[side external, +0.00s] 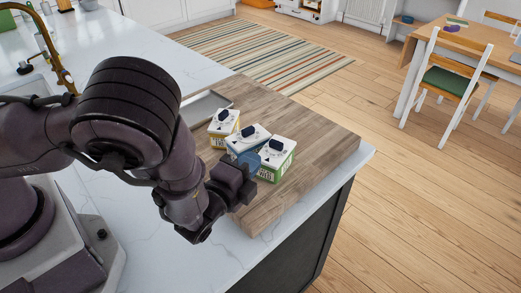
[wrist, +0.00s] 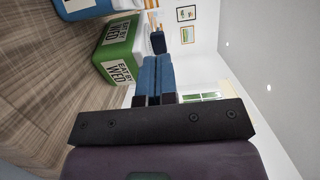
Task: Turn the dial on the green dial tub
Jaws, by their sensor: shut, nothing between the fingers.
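The green dial tub (side external: 284,168) is a small box with green sides and a white top. It is the nearest of a row of tubs on a wooden board. Its dark dial (side external: 276,145) sits on the top. In the wrist view, the green tub (wrist: 122,38) shows an "EAT BY WED" label, and its dial (wrist: 158,42) is just beyond my fingertips. My gripper (side external: 254,158) has blue fingers, shut and empty, at the near left side of the green tub. The closed fingers also show in the wrist view (wrist: 156,60). I cannot tell whether they touch the dial.
A blue tub (side external: 240,149) stands directly beside the green one, with a yellow tub (side external: 220,136) further back. A grey tray (side external: 205,108) lies behind them. The wooden board (side external: 318,150) is clear to the right, up to the counter's edge.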

